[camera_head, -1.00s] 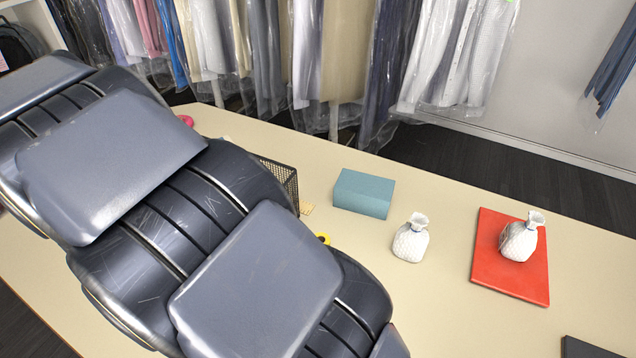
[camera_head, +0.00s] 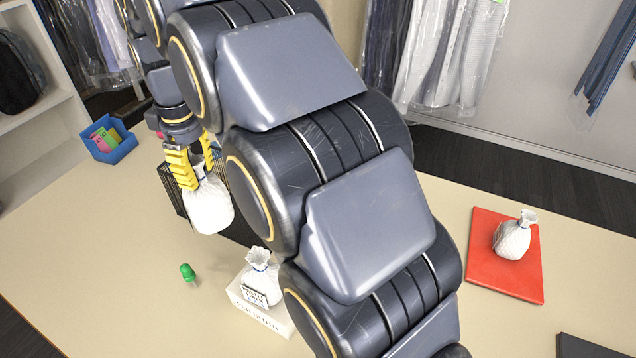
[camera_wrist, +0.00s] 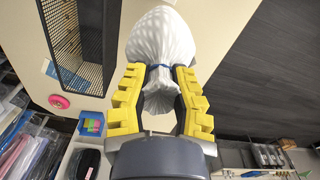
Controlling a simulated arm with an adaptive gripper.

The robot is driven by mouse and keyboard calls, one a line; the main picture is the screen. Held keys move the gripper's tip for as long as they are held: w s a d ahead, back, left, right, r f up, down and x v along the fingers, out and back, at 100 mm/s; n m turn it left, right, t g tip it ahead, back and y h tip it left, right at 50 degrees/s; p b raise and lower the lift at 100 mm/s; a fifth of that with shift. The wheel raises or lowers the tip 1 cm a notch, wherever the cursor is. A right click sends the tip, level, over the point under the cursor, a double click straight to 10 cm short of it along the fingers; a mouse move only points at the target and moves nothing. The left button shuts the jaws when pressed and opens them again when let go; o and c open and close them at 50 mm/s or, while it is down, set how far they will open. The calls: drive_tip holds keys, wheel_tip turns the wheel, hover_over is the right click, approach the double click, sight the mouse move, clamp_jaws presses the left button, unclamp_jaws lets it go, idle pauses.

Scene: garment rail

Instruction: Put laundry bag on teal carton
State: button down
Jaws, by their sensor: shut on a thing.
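My gripper (camera_head: 197,172) is shut on the gathered neck of a white laundry bag (camera_head: 209,207), which hangs below the yellow fingers in the head view. In the wrist view my gripper (camera_wrist: 159,72) has a finger on each side of the bag's (camera_wrist: 162,38) neck, by its blue tie. The bag appears in front of the black mesh basket; whether it touches anything is unclear. The teal carton is hidden behind my arm in the head view and I cannot make it out in the wrist view.
Another white bag (camera_head: 262,282) is on a white labelled box (camera_head: 251,309). One (camera_head: 513,238) is on a red mat (camera_head: 490,272). A black mesh basket (camera_head: 174,190), blue bin (camera_head: 111,149) and green item (camera_head: 188,272) are on the table. The left front tabletop is clear.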

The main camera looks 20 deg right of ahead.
drive_tip(key=d+m, duration=1.1)
drive_tip(key=d, duration=1.8)
drive_tip(key=w+d+f, duration=0.4)
drive_tip(key=w+f, duration=0.9)
drive_tip(key=f, duration=0.5)
drive_tip(key=shift+w+d, duration=0.2)
drive_tip(key=shift+f, duration=0.1)
drive_tip(key=c, duration=1)
unclamp_jaws()
drive_tip(key=shift+c, duration=0.2)
